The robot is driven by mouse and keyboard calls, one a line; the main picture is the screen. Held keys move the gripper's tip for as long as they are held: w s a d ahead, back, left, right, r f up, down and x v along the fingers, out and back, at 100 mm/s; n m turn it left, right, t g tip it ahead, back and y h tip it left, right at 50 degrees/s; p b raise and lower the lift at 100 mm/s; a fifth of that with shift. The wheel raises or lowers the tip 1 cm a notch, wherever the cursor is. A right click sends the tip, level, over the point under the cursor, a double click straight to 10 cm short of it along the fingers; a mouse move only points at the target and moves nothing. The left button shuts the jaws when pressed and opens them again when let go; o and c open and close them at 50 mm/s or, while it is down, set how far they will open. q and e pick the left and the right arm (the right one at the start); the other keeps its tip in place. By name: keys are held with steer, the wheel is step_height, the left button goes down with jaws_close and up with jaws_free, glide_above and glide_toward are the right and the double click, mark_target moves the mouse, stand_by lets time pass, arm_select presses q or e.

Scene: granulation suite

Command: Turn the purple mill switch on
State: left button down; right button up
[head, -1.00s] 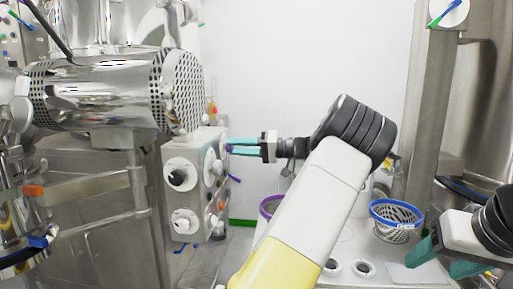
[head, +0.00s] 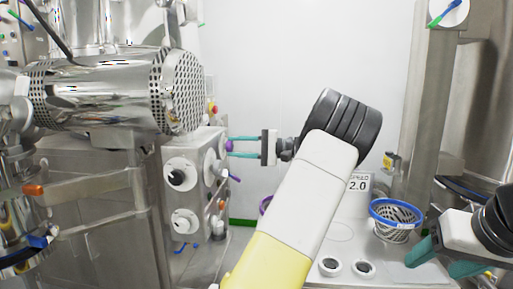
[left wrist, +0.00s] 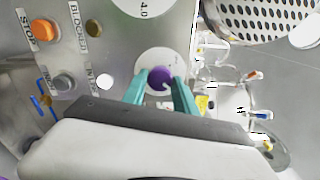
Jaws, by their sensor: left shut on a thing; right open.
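The purple mill switch (left wrist: 159,78) is a round knob on a white disc on the steel control panel (left wrist: 125,55) in the left wrist view. In the head view it is a small purple spot (head: 229,145) at the panel's right side. My left gripper (head: 233,147) is shut on the knob, with one teal finger on either side; its fingers also show in the left wrist view (left wrist: 160,84). The fingers hide part of the knob in the head view. My right gripper (head: 436,261) is open and empty at lower right.
An orange STOP button (left wrist: 44,31) and a grey button (left wrist: 62,82) sit on the same panel.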

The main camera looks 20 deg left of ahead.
arm_select(q)
steer(key=shift+m, duration=0.5)
steer(key=c, duration=1)
jaws_free()
steer(key=shift+o, duration=0.2)
steer(key=shift+d, duration=0.1)
steer(key=v, duration=0.7)
steer(key=shift+d, duration=0.35)
steer(key=shift+w, duration=0.1)
